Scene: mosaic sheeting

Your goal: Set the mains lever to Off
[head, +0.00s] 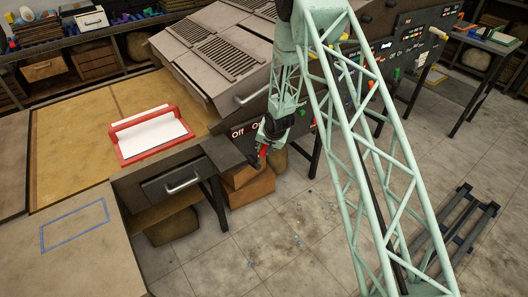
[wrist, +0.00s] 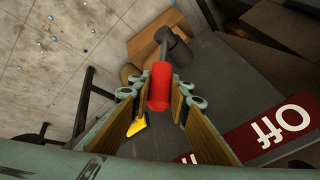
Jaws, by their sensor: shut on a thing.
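The mains lever has a red handle (wrist: 160,90) on a dark grey shaft and pivot (wrist: 172,45), on the side of a dark panel (wrist: 225,75). My gripper (wrist: 159,100) is shut on the red handle, with one finger on each side of it. In the head view a bit of the red handle (head: 264,150) shows below my gripper (head: 263,145). A red label reading "Off" (wrist: 280,122) is on the panel; in the head view the Off label (head: 238,132) is left of a second, partly hidden label (head: 257,127). The lever's exact angle is hard to tell.
A bench with a drawer (head: 175,182) and a dark side shelf (head: 228,150) stand left of my gripper. A red-framed white tray (head: 150,134) lies on the bench. Cardboard boxes (head: 248,186) are below. The floor (head: 300,225) in front is open.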

